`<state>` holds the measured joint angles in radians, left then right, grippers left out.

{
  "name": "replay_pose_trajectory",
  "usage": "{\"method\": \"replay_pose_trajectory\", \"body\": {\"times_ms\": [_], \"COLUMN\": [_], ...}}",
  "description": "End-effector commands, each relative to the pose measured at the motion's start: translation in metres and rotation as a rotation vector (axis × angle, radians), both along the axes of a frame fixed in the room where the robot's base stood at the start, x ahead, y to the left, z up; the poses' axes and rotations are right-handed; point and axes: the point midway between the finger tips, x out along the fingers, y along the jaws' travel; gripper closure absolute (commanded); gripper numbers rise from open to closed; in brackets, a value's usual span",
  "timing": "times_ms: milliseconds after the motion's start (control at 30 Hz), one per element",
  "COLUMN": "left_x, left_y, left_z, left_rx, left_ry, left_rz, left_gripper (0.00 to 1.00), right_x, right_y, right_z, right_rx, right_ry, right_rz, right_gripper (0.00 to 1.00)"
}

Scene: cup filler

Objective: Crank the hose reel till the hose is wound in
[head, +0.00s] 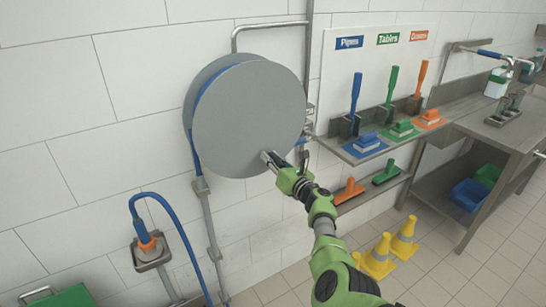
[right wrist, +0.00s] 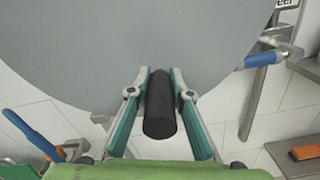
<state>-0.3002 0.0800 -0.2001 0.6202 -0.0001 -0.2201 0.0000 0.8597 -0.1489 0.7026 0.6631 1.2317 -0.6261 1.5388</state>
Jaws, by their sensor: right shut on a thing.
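The hose reel (head: 248,115) is a large grey disc on the white tiled wall. It also fills the top of the right wrist view (right wrist: 150,45). Blue hose (head: 194,150) shows at the reel's left rim and hangs down from it. A blue hose end with an orange part (head: 147,241) sits in a metal holder at lower left. My right gripper (head: 270,158) is at the disc's lower edge. In the right wrist view its fingers are shut on a black crank handle (right wrist: 160,105). The handle is hidden in the head view. My left gripper is not in view.
A metal pipe (head: 270,25) frames the reel. To the right are shelves with blue, green and orange brushes (head: 400,128). Yellow cones (head: 404,238) stand on the tiled floor below. A steel bench (head: 470,125) with bins is at far right. A green box (head: 65,297) is at bottom left.

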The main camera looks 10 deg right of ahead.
Motion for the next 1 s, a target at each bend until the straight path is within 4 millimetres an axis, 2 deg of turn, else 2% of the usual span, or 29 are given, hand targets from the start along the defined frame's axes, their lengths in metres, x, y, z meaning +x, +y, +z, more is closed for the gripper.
{"method": "replay_pose_trajectory", "body": {"times_ms": [300,333,367,400,767,1000], "left_x": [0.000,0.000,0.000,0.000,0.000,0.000], "left_y": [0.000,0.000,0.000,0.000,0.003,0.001], "left_z": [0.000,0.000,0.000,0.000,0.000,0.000], "left_rx": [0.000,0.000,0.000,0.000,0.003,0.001], "left_ry": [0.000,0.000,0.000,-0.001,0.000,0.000], "left_rz": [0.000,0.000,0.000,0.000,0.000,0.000], "left_gripper": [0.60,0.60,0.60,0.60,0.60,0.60], "right_x": [0.000,0.000,0.000,0.000,-0.001,-0.014], "right_y": [0.001,0.001,0.001,0.001,0.000,-0.005], "right_z": [-0.002,-0.002,-0.002,-0.001,-0.001,-0.002], "right_rx": [0.000,0.000,0.000,0.000,-0.001,-0.003], "right_ry": [0.002,0.002,0.002,0.002,0.000,0.000], "right_rz": [0.001,0.001,0.001,0.001,0.000,-0.002], "right_gripper": [1.00,0.72,0.65,0.63,0.63,0.63]}}
